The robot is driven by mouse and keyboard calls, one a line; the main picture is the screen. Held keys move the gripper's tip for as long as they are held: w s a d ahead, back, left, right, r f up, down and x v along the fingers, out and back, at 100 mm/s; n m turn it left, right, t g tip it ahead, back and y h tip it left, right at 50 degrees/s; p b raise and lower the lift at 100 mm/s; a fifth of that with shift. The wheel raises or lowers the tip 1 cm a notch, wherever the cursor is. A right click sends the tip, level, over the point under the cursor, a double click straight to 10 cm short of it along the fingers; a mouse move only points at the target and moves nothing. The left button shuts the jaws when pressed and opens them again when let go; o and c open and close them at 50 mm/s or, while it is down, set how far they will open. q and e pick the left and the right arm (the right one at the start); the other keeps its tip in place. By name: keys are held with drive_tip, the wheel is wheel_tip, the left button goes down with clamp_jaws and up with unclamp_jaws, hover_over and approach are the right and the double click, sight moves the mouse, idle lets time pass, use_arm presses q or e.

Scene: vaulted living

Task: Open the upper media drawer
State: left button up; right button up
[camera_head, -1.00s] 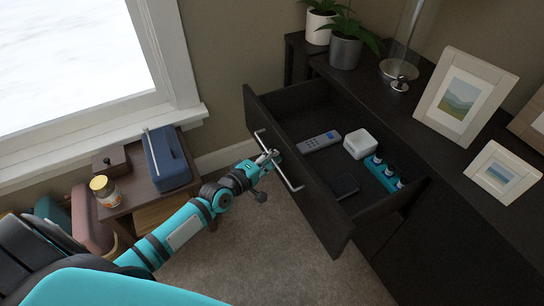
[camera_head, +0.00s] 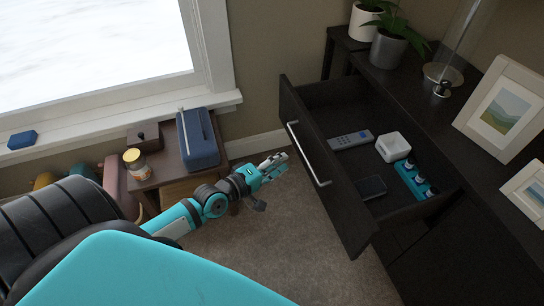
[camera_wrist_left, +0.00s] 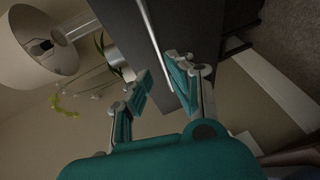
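The upper media drawer (camera_head: 322,165) stands pulled well out of the dark cabinet (camera_head: 470,175). Its silver bar handle (camera_head: 309,155) is on the dark front panel. My left gripper (camera_head: 277,161) is in front of the panel, left of the handle and apart from it. In the left wrist view my left gripper (camera_wrist_left: 158,80) has its fingers spread with nothing between them, and the handle (camera_wrist_left: 155,45) runs past beyond the fingertips. My right gripper is not in view.
The drawer holds a grey remote (camera_head: 351,140), a white box (camera_head: 393,146), a dark flat item (camera_head: 371,187) and a teal tray (camera_head: 409,184) with small bottles. A side table (camera_head: 172,163) with a blue radio (camera_head: 198,140) stands at left. Carpet (camera_head: 290,240) below is clear.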

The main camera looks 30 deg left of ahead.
use_arm(q)
drive_tip(key=v, duration=0.2)
drive_tip(key=shift+s+a, duration=0.1)
drive_tip(key=shift+s, duration=0.2)
drive_tip(key=s+d+f+m+g+y, duration=0.1)
drive_tip(key=s+d+f+m+g, duration=0.4)
drive_tip(key=f, duration=0.4)
drive_tip(key=s+d+f+m+g+y, duration=0.1)
drive_tip(key=s+d+f+m+g, duration=0.1)
drive_tip(key=s+f+m+g, duration=0.5)
drive_tip(key=s+a+f+m+g+y+p, duration=0.1)
drive_tip(key=s+f+m+p, duration=0.1)
drive_tip(key=s+f+p, duration=0.4)
drive_tip(key=s+a+f+m+g+y+p, duration=0.1)
drive_tip(key=s+f+p, duration=0.5)
drive_tip(key=s+p, duration=0.6)
drive_tip(key=s+a+m, duration=0.1)
drive_tip(key=s, duration=0.6)
drive_tip(key=shift+s, duration=0.2)
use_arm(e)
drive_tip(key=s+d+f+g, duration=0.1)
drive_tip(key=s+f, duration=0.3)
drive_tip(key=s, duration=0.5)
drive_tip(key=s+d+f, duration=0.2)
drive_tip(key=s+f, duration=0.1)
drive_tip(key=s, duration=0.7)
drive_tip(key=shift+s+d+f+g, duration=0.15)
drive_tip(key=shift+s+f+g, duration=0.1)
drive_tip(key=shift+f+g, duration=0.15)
